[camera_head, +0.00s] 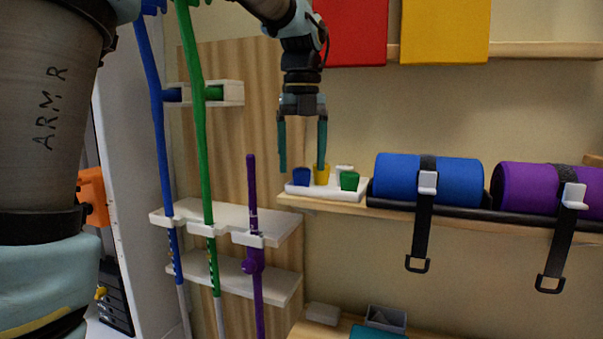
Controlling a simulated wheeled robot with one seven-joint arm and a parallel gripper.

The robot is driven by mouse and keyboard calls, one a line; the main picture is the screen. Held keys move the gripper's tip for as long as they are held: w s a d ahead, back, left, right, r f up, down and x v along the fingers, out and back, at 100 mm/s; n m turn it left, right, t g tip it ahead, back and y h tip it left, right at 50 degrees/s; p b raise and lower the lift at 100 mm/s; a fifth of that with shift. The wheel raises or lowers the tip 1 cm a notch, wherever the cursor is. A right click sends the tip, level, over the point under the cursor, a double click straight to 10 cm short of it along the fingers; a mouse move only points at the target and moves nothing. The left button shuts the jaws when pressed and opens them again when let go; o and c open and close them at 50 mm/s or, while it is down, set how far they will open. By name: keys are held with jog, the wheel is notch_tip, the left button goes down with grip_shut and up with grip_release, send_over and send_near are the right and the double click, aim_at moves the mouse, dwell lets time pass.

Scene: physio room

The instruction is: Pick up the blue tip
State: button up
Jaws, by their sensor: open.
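The blue tip (301,176) is a small dark blue cup-like piece at the left end of a white tray (328,193) on a wooden shelf. My gripper (302,158) points down above the tray with its two fingers spread apart and nothing held between them. The left finger ends up and to the left of the blue tip. The right finger reaches down in front of or beside a yellow tip (321,174) and partly covers it. Whether that finger touches the yellow tip I cannot tell. A green tip (349,181) sits at the tray's right end.
Blue (426,180) and purple (537,189) rolls with black straps lie right of the tray. Blue (157,110), green (198,110) and purple (254,220) sticks stand in white holders at left. Red (352,30) and yellow (444,30) blocks are on an upper shelf.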

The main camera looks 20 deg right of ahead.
jog(key=shift+f, duration=0.85)
jog(key=shift+c, duration=0.2)
grip_shut()
